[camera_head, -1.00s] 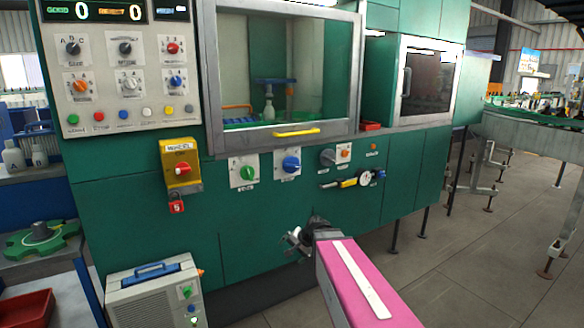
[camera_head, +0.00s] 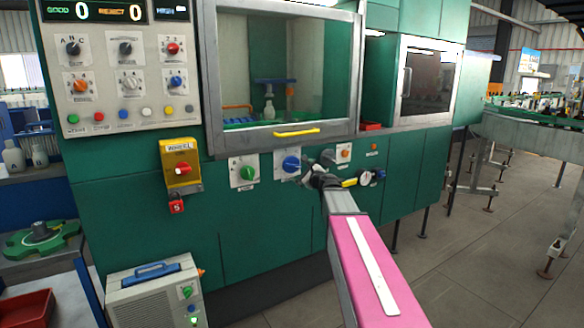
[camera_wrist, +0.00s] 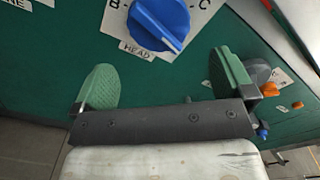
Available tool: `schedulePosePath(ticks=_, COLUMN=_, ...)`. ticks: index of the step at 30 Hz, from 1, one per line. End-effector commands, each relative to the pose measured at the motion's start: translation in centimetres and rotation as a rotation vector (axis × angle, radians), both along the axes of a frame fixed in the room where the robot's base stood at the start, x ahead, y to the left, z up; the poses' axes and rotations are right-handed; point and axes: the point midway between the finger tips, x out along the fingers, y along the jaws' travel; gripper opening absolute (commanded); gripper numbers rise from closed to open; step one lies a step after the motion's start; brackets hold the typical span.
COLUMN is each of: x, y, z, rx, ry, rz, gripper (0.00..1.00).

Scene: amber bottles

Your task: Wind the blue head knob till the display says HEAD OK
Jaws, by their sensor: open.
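The blue head knob (camera_head: 291,164) sits on a white plate on the green machine front. In the wrist view the knob (camera_wrist: 158,20) is large at the top, with letters B and C beside it and a HEAD label below. My gripper (camera_head: 308,176) is just right of the knob in the head view. In the wrist view my gripper (camera_wrist: 166,76) is open, its green pads apart and empty, with the knob beyond and between them. A small display (camera_head: 173,11) at the top left shows blue-white text, too small to read surely.
A green knob (camera_head: 243,171) is left of the blue one. A yellow-handled gauge (camera_head: 362,180) and an orange knob (camera_head: 344,153) are close on the right. A yellow door handle (camera_head: 297,133) juts out above. A grey box (camera_head: 155,294) stands below left.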

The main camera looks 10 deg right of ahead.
Motion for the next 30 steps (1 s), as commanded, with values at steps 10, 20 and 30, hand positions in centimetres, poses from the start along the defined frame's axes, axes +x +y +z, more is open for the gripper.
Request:
schedulePosePath(ticks=10, x=5.7, y=2.2, z=0.0, rx=-0.003, ry=0.0, rz=0.003, gripper=1.0)
schedulePosePath(ticks=20, x=8.8, y=3.6, z=0.0, rx=-0.003, ry=0.0, rz=0.002, gripper=1.0)
schedulePosePath(ticks=30, x=8.7, y=3.6, z=-0.1, rx=-0.004, ry=0.0, rz=0.002, gripper=0.67)
